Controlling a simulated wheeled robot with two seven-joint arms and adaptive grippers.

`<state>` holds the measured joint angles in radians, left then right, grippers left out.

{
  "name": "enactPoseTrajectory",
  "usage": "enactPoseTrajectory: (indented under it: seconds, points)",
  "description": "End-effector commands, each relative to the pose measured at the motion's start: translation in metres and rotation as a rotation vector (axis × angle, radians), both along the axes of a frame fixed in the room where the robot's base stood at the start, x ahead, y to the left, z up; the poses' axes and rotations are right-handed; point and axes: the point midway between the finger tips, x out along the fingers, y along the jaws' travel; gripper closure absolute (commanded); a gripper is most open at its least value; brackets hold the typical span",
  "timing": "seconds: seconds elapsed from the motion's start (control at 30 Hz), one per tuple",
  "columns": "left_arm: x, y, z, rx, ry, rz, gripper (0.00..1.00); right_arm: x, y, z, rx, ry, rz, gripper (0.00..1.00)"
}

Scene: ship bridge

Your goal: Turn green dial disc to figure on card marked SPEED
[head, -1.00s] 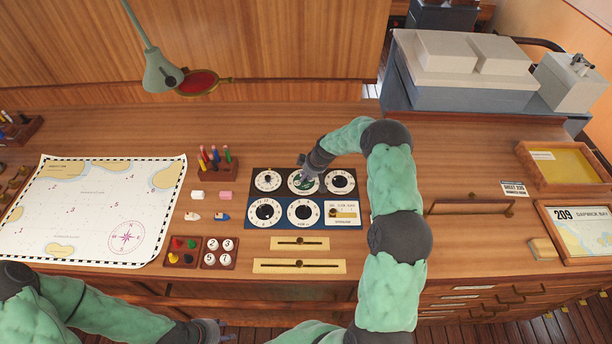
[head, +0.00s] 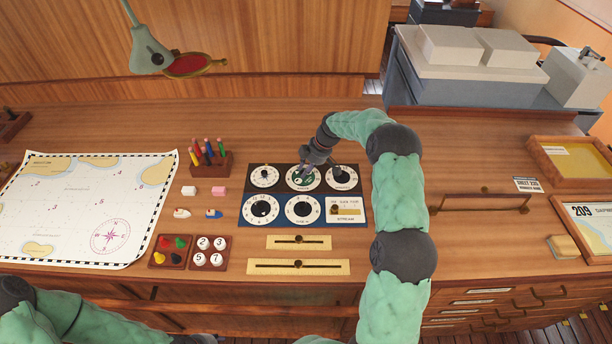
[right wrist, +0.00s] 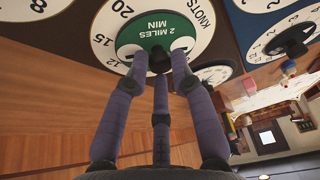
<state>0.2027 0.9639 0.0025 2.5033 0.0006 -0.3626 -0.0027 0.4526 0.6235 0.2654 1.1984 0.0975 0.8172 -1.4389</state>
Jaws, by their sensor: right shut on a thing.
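The green dial disc (right wrist: 165,32) reads "2 MILES MIN" in the right wrist view and sits inside a white number ring (right wrist: 108,38) marked KNOTS. In the head view the disc (head: 303,180) is the top middle dial of the panel. My right gripper (right wrist: 158,62) is shut on the dark knob at the disc's centre, and its fingers (head: 310,168) partly cover the dial in the head view. The card marked SPEED cannot be made out; a small card (head: 345,203) on the panel's lower right is too small to read. My left gripper is out of view.
Other dials, such as the lower left one (head: 261,209), surround the disc closely. Brass sliders (head: 298,242) lie in front. A pencil rack (head: 210,170), small blocks and a chart (head: 80,210) are to the left. A desk lamp (head: 150,55) hangs behind.

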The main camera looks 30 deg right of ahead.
Motion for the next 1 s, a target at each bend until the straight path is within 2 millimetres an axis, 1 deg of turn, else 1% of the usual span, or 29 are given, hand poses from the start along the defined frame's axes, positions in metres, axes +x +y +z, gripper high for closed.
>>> enactPoseTrajectory:
  seconds: [0.03, 0.3, 0.53, 0.93, 0.97, 1.0]
  points:
    - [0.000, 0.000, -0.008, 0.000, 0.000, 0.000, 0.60, 0.001, 0.002, -0.004, 0.003, 0.000, 0.031, 1.00]
    - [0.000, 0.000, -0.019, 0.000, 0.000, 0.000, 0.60, 0.001, 0.001, -0.002, 0.004, 0.001, 0.156, 1.00]
    - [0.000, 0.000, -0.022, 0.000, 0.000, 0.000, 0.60, 0.001, 0.001, -0.001, 0.004, 0.003, 0.199, 1.00]
    - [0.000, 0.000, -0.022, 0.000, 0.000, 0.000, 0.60, 0.001, 0.002, -0.001, 0.004, 0.004, 0.204, 1.00]
    - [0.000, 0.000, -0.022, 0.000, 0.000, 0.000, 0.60, 0.001, 0.002, -0.001, 0.005, 0.004, 0.204, 0.67]
    - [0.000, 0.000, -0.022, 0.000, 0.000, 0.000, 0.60, 0.001, 0.002, -0.001, 0.005, 0.004, 0.204, 0.56]
